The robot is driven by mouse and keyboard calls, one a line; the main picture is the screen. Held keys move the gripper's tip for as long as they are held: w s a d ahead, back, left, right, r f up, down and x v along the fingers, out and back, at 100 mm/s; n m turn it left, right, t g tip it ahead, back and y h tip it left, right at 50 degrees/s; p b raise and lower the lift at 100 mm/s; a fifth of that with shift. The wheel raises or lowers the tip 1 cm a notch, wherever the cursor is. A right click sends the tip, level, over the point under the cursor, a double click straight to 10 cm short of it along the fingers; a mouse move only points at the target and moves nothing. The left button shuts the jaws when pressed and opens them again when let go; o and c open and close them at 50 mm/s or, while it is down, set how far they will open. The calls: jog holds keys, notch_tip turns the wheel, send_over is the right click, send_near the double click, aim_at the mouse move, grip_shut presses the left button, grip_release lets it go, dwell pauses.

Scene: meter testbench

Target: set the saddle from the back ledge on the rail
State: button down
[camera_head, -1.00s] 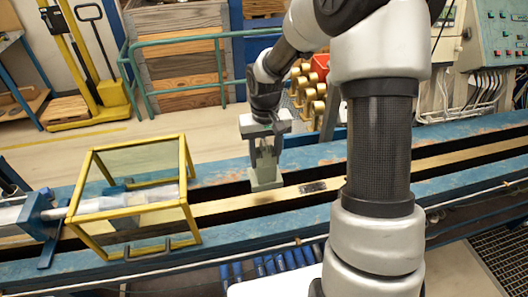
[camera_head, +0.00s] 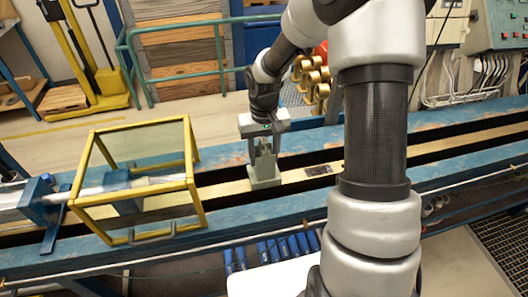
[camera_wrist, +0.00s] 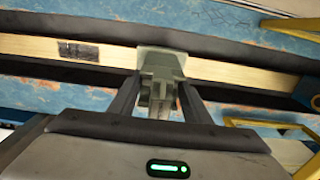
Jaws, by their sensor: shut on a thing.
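The saddle (camera_head: 264,176) is a grey-green block with a flat base and a narrower upright part. My gripper (camera_head: 263,150) points down and is shut on the upright part. The base is over the pale rail (camera_head: 225,190), right of the yellow guard frame. In the wrist view the saddle (camera_wrist: 161,65) lies between the two dark fingers of my gripper (camera_wrist: 160,98) and spans the rail (camera_wrist: 110,54). It looks upright. I cannot tell whether its base touches the rail.
A yellow-framed clear guard (camera_head: 192,165) stands over the bench to the left, with a blue clamp (camera_head: 42,200) beyond it. A dark plate (camera_head: 319,170) lies on the rail to the right. The blue bench beams (camera_head: 215,228) run along both sides. Brass cylinders (camera_head: 316,90) stand behind.

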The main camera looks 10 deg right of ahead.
aim_at(264, 141)
jog(key=shift+f+b, duration=0.6)
jog(key=shift+f, duration=0.15)
dwell(0.9)
jog(key=shift+f+b, duration=0.55)
jog(key=shift+f, duration=0.2)
jog(key=shift+f+b, duration=0.3)
dwell(0.5)
jog(key=c, duration=0.9)
grip_release()
jog(key=shift+r+p, duration=3.35)
jog(key=shift+r, duration=2.6)
jog(key=shift+r, duration=0.1)
